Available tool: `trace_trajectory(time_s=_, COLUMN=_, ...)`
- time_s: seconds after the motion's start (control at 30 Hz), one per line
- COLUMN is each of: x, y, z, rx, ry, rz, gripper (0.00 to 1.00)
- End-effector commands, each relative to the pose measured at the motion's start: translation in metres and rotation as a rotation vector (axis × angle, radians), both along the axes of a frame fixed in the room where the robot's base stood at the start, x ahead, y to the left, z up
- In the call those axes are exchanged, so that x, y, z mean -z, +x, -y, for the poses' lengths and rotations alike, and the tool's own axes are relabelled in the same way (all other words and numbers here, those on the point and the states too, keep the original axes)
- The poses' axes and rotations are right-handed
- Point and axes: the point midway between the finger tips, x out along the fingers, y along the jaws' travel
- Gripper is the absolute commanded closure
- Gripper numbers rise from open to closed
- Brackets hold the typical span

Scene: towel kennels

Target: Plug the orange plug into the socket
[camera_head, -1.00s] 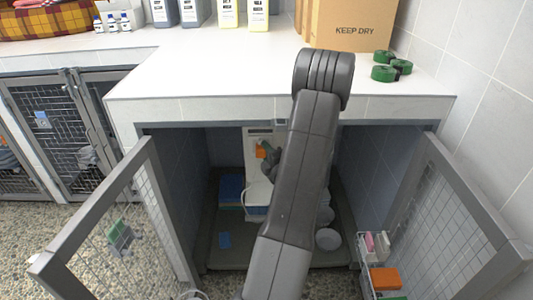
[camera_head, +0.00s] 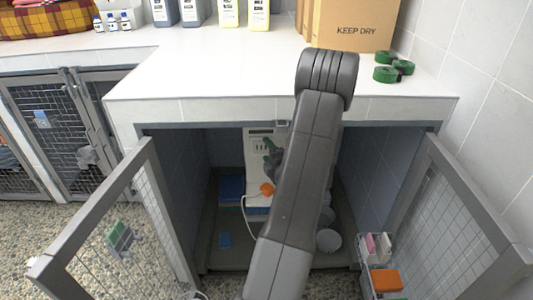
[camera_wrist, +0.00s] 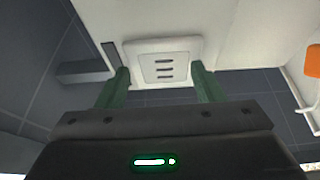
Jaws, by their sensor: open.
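The orange plug (camera_head: 267,189) is low in front of the white unit in the open kennel, with its white cord looping left and down. It also shows at the right edge of the wrist view (camera_wrist: 313,61), outside my fingers. I cannot tell what supports it. The white socket plate (camera_wrist: 164,64) with three dark slots lies ahead between my fingers; its slots show on the unit in the head view (camera_head: 260,147). My gripper (camera_wrist: 160,80) is open and empty, its green fingers either side of the plate. In the head view my arm partly hides the gripper and unit.
Open mesh doors stand left (camera_head: 105,225) and right (camera_head: 440,215) of the kennel. A rack (camera_head: 372,280) with an orange box hangs on the right door. A blue box (camera_head: 231,188) and a grey bowl (camera_head: 328,240) are inside. The counter (camera_head: 235,80) overhangs above.

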Motion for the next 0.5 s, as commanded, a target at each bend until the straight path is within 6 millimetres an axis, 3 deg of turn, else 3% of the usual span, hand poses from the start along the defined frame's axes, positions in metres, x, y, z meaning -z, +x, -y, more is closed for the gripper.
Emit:
trace_trajectory(time_s=0.3, x=0.004, y=-0.070, z=0.029, rx=0.003, ry=0.003, rz=-0.017, gripper=0.39)
trace_trajectory(time_s=0.5, x=0.005, y=-0.103, z=0.042, rx=0.002, ry=0.003, rz=-0.019, gripper=0.39)
